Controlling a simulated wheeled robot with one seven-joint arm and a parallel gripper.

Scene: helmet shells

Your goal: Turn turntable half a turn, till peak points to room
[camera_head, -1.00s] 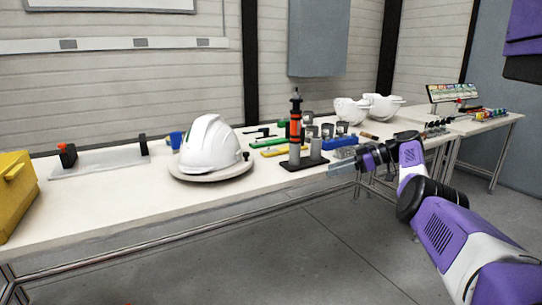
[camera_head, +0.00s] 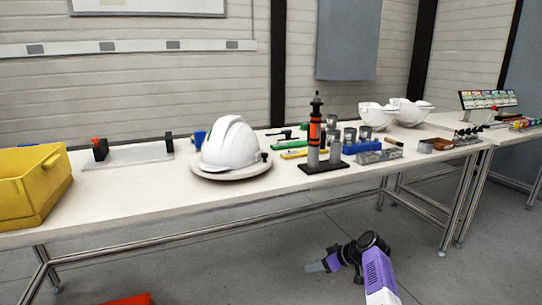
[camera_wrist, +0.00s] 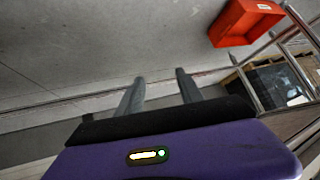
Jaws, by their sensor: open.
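A white helmet shell (camera_head: 231,145) sits on a round pale turntable (camera_head: 215,175) near the front edge of the table. A small dark knob (camera_head: 265,156) shows at the right side of the turntable. Which way the helmet's peak points is hard to tell at this size. My gripper (camera_head: 314,267) is low in front of the table, below the tabletop and to the right of the helmet, touching nothing. In the wrist view my gripper (camera_wrist: 158,84) has its two fingers apart with only grey floor between and beyond them. The wrist view does not show the helmet or turntable.
On the white table (camera_head: 120,205) are a yellow bin (camera_head: 35,185), an orange-black tool on a dark stand (camera_head: 315,140), a blue block (camera_head: 362,147) and two upturned white shells (camera_head: 377,115). A red bin (camera_wrist: 243,22) is on the floor.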

